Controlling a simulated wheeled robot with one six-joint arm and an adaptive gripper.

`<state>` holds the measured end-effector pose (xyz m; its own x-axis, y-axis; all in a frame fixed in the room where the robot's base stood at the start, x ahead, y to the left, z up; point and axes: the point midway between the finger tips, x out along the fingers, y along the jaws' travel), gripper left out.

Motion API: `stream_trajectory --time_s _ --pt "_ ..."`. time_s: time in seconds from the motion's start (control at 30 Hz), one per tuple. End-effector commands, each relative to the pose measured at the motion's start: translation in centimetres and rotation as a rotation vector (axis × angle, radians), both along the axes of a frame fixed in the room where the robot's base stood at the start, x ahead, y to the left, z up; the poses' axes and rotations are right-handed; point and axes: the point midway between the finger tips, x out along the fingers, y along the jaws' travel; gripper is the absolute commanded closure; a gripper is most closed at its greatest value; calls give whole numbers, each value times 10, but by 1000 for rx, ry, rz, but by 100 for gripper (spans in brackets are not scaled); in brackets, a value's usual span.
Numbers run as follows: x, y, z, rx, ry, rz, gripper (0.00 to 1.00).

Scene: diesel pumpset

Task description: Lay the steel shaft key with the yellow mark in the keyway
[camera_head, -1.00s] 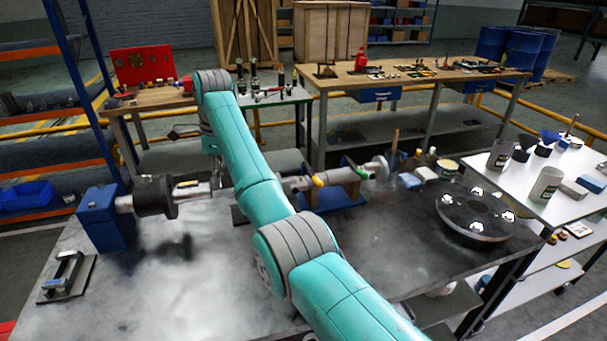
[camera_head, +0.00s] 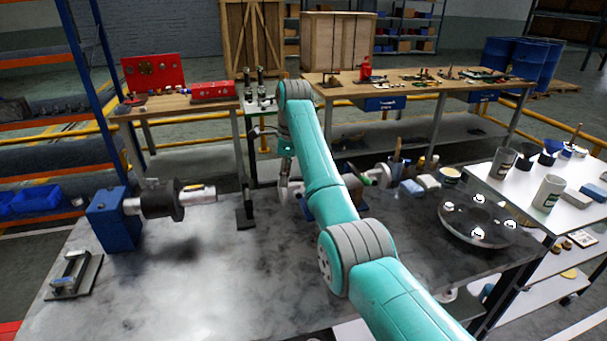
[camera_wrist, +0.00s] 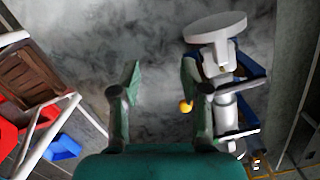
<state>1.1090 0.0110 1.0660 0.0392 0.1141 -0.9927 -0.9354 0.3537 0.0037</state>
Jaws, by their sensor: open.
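My gripper (camera_wrist: 160,88) is open, with nothing between its two fingers in the wrist view. In the head view its wrist end (camera_head: 285,165) is over the back of the bench, partly hidden by my arm. A steel shaft end (camera_head: 197,194) sticks out right from a dark coupling (camera_head: 162,200) on a blue block (camera_head: 114,219); I cannot make out the keyway.
The grey bench top (camera_head: 210,275) is clear at front left. A small metal fixture (camera_head: 74,274) lies at its left edge. A round dark plate (camera_head: 478,218) lies at the right. A white side table (camera_head: 530,215) holds cups.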

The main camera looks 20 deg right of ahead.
Motion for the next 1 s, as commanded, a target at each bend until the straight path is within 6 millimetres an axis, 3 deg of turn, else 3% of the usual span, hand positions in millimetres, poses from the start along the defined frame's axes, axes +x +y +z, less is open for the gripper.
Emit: stream_trajectory --time_s 0.2,0.4,1.0 --pt "-1 -32 -3 0 0 -40 55" --pt "-2 -48 -5 0 -1 -60 55" --pt "-2 -49 -5 2 -3 -58 55"
